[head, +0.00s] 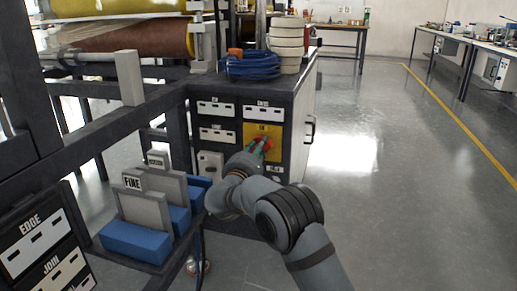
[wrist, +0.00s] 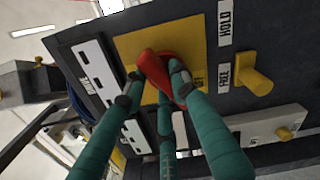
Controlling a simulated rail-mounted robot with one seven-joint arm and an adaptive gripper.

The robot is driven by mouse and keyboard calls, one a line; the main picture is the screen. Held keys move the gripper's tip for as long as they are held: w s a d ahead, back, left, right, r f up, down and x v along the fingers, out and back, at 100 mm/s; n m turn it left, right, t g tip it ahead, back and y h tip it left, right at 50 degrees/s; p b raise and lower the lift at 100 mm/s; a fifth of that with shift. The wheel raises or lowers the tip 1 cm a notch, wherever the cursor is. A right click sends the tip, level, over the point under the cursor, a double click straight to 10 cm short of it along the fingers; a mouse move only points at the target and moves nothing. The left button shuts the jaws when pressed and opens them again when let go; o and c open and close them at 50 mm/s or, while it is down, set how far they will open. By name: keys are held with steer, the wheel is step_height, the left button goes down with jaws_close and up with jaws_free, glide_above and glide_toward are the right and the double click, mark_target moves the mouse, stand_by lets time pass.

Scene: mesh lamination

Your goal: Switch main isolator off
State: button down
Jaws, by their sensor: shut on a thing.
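The main isolator is a red rotary handle (wrist: 156,68) on a yellow plate (wrist: 127,45) on the cabinet's dark front panel. In the head view the yellow plate (head: 273,132) is on the right part of the panel, and the handle is mostly hidden by my gripper. My gripper (head: 258,149) has green fingers with dark tips; in the wrist view its fingers (wrist: 155,88) are closed around the red handle, with tips touching it on both sides. The handle sits tilted in the wrist view. A label on the plate is partly hidden by a finger.
A yellow knob (wrist: 254,80) beside HOLD and FREE labels sits close to the isolator. Blue cable (head: 250,65) and stacked rolls (head: 287,37) lie on the cabinet top. A rack with blue blocks (head: 136,240) stands left of my arm. Open floor (head: 400,200) lies to the right.

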steer(key=shift+f+b, duration=0.1)
steer(key=shift+b, duration=0.3)
steer(key=shift+f+m+b, duration=0.2)
steer(key=shift+m+b, duration=0.4)
steer(key=shift+b, duration=0.4)
steer(key=shift+d+m+b, duration=0.1)
steer(key=shift+m+b, duration=0.6)
steer(key=shift+b, duration=0.5)
steer(key=m+b, duration=0.1)
steer(key=b, duration=0.1)
steer(key=shift+m+b, duration=0.4)
steer(key=shift+d+m+b, duration=0.1)
steer(key=shift+m+b, duration=0.5)
steer(key=shift+b, duration=0.15)
steer(key=shift+r, duration=0.15)
steer(key=c, duration=1.4)
jaws_free()
